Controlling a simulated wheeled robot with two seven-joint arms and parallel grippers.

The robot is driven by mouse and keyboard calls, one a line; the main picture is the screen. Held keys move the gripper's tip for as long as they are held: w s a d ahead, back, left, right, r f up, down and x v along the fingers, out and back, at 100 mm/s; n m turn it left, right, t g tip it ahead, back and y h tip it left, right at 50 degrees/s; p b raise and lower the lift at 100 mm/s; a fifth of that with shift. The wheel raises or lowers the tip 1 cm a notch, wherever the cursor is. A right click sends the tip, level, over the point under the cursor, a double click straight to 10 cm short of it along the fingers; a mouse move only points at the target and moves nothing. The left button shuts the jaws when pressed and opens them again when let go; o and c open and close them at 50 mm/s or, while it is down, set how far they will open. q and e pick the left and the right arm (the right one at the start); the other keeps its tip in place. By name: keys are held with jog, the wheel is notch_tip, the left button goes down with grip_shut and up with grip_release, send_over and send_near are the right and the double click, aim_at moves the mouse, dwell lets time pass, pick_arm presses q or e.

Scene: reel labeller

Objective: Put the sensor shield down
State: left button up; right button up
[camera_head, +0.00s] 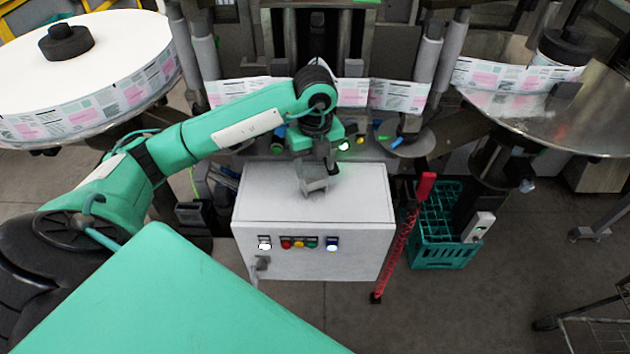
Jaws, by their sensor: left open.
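A small light-grey bracket-like piece, which looks like the sensor shield (312,182), shows at the top of the white control box (345,205). It seems to rest on the box top, but a small gap under it cannot be ruled out. My left arm reaches in from the left, and my left gripper (328,163) points down right at the shield's upper right side. Its jaws are open. The gripper partly hides the shield's back edge, and I cannot tell whether the fingers touch it. My right gripper is out of view.
The labelling machine with its printed label strip (388,95) stands behind the box. A large label reel (95,95) is at the left, and a round metal table (580,125) at the right. A red post (400,235) and a green crate (440,255) stand right of the box.

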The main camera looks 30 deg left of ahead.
aim_at(315, 178)
pick_arm(q)
notch_tip(315, 178, up, 6)
jog(key=shift+f+b, duration=0.1)
jog(key=shift+b, duration=0.35)
jog(key=shift+f, duration=0.1)
